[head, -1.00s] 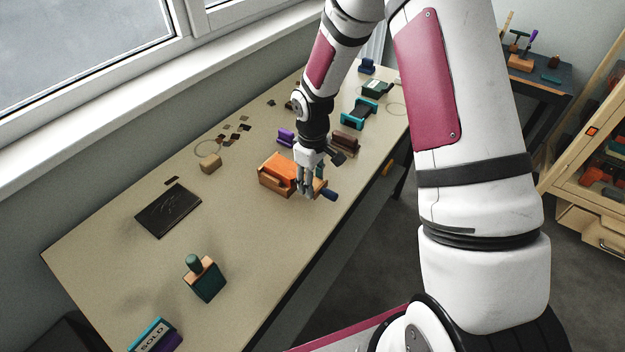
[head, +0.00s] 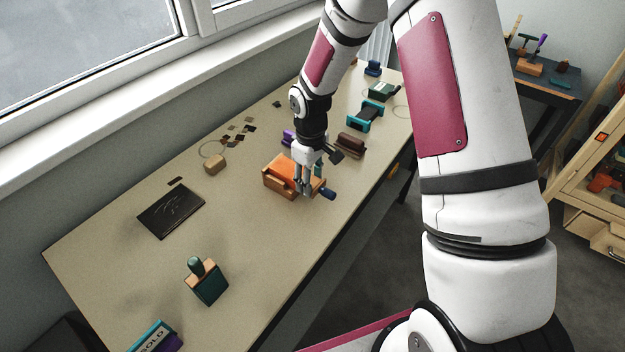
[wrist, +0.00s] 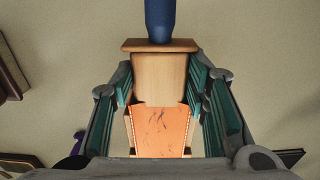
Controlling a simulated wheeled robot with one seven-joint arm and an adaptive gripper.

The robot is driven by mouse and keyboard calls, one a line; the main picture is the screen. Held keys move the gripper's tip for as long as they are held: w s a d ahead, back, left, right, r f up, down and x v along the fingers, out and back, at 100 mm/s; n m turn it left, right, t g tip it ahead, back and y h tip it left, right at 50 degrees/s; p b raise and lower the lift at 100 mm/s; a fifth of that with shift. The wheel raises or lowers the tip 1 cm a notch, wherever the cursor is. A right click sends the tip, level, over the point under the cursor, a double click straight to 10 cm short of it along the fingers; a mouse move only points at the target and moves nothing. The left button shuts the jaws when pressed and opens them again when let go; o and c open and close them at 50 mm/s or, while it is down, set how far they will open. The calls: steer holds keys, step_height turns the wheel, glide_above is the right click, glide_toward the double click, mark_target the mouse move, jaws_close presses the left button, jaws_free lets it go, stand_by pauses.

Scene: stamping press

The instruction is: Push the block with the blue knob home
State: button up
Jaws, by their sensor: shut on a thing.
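A wooden block (wrist: 160,78) with a blue knob (wrist: 160,18) on its outer end lies between the fingers of my gripper (wrist: 163,88). The green finger pads are shut on the block's two sides. Its inner end meets an orange-topped wooden housing (wrist: 160,125); how deep it sits inside is hidden. In the head view, the orange housing (head: 281,169) rests on the table and the blue knob (head: 328,193) sticks out toward the front edge. My gripper (head: 304,190) reaches down at this side of the housing and hides much of the block.
The table (head: 110,245) holds a dark engraved plate (head: 170,211), a green-handled stamp (head: 206,282) and a small wooden block (head: 214,163). A brown stamp (head: 350,144) and a teal-ended holder (head: 365,115) stand behind my gripper. The table's front edge is close to the knob.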

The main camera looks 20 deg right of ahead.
steer(key=shift+w+a, duration=0.25)
steer(key=shift+w, duration=0.1)
steer(key=o, duration=1.2)
step_height(320, 180, up, 12)
steer(key=shift+r, duration=0.1)
